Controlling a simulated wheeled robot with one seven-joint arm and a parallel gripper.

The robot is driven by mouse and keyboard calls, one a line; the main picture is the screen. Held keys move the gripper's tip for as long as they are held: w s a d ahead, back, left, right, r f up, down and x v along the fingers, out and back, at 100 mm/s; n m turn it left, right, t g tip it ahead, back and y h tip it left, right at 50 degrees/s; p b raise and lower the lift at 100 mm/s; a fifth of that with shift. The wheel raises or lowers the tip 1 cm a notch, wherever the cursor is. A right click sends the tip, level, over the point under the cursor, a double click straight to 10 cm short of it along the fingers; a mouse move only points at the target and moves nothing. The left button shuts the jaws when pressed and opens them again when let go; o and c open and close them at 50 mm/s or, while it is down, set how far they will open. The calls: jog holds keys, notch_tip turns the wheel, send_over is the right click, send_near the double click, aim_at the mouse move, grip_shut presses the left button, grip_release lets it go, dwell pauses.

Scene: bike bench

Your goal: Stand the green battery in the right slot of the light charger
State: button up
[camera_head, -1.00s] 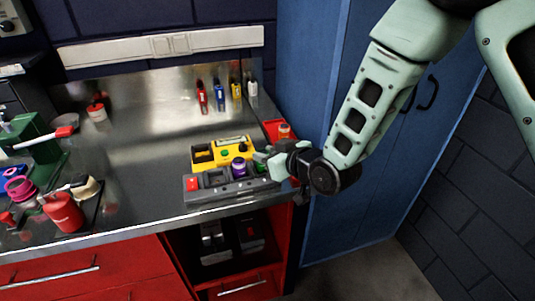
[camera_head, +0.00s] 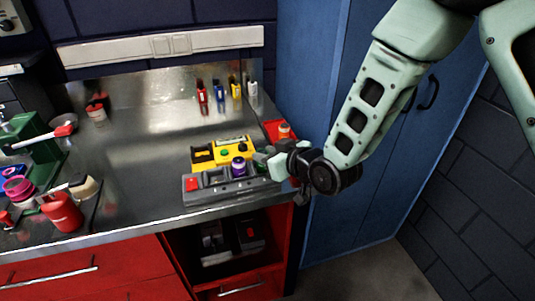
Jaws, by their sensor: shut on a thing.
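My gripper (camera_head: 265,162) is low over the charger's right end, reaching in from the right.
A red bin (camera_head: 272,127) with an orange-topped item (camera_head: 284,130) is close behind my gripper. Several small coloured items stand by the back wall. A red canister (camera_head: 62,212) and a green vise (camera_head: 38,150) are at the left. The bench middle is clear.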

jog(key=shift+f+b, duration=0.35)
jog(key=shift+f, duration=0.1)
jog(key=o, duration=0.8)
jog(key=shift+p+v, duration=0.3)
jog(key=shift+v, duration=5.25)
jog(key=shift+a+f, duration=0.1)
jog(key=s+d+r+g+h, duration=0.2)
jog(key=s+g, duration=0.1)
jog(key=s, duration=0.4)
jog(key=s+d+r+g+h, duration=0.1)
jog(key=s+d+g+h, duration=0.1)
jog(key=s, duration=0.6)
jog(key=s+d+r+g+h, duration=0.2)
jog(key=s+d+g+h, duration=0.1)
jog(key=s, duration=0.4)
jog(key=shift+s+r+g+h, duration=0.15)
jog(key=shift+g+h, duration=0.1)
jog(key=shift+g, duration=0.3)
jog(key=shift+s+r+g+h, duration=0.15)
jog(key=shift+g+h, duration=0.1)
jog(key=shift+g, duration=0.3)
